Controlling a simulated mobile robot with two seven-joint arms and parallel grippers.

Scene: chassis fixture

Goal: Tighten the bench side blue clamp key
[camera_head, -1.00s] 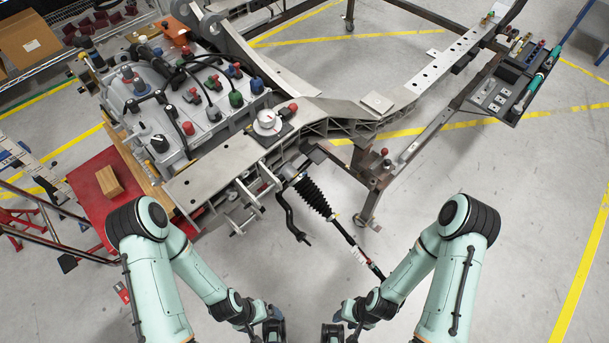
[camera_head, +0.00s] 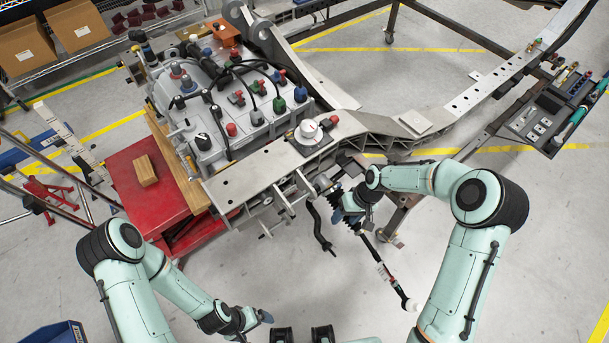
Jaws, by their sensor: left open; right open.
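My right gripper (camera_head: 345,217) is open, reached forward over the black ribbed boot, right of and nearer than the housing, and apart from the blue knobs. My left gripper (camera_head: 256,319) is low at the bottom, open, well short of the housing and touching nothing visible.
The metal chassis rail (camera_head: 245,180) runs between my arms and the housing. A red-and-white round device (camera_head: 309,133) stands on it. Red and green knobs and black hoses crowd the housing. A wooden block (camera_head: 146,170) lies on the red cart (camera_head: 130,200).

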